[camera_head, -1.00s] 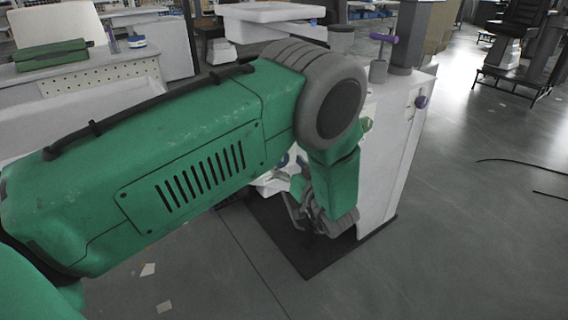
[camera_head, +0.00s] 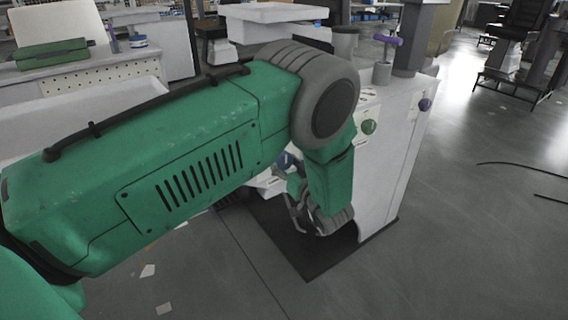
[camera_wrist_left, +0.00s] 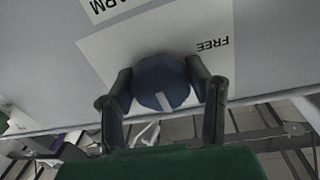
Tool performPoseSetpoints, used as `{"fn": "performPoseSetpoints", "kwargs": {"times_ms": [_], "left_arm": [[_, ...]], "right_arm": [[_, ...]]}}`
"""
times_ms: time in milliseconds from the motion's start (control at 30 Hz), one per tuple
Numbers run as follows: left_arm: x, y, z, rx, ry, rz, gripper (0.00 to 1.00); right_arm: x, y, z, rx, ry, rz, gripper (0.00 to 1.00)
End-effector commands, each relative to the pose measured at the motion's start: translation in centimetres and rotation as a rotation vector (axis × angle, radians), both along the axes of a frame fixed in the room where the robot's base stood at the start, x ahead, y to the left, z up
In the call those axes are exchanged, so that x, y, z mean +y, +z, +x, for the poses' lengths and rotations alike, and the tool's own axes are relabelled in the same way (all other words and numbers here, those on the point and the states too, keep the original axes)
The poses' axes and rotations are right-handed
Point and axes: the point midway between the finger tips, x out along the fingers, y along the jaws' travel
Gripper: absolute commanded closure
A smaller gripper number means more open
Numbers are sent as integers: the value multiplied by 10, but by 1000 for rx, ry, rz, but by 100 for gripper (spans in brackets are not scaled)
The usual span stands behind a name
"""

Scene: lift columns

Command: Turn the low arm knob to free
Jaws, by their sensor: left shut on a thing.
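In the left wrist view a dark blue knob (camera_wrist_left: 160,80) with a pale pointer mark sits on a white panel. My left gripper (camera_wrist_left: 163,72) has one finger on each side of the knob and is shut on it. The mark lies on the knob's lower part in this view. A label (camera_wrist_left: 212,46) reading FREE, upside down, is up and right of the knob; a second label (camera_wrist_left: 98,8) ends in ARM. In the head view my left gripper (camera_head: 320,222) is low beside the white column, and the gripped knob cannot be made out. My right gripper is out of view.
The white column (camera_head: 400,180) stands on a dark base plate (camera_head: 300,250). It carries a green knob (camera_head: 369,127), a purple knob (camera_head: 425,104) and a purple T-handle (camera_head: 387,40) on top. Open grey floor (camera_head: 480,230) lies to the right.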

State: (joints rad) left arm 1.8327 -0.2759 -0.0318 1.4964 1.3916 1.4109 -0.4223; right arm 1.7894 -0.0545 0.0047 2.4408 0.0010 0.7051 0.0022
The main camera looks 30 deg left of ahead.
Motion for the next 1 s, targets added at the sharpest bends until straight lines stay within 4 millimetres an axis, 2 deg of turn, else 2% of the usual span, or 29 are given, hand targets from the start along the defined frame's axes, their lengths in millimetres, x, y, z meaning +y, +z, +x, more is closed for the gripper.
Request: {"fn": "performPoseSetpoints", "kwargs": {"times_ms": [267, 1000], "left_arm": [[-1, -1, 1, -148, -2, -64, 84], [-1, -2, 2, -790, 2, -331, 84]], "right_arm": [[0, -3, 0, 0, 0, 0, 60], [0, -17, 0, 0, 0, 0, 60]]}}
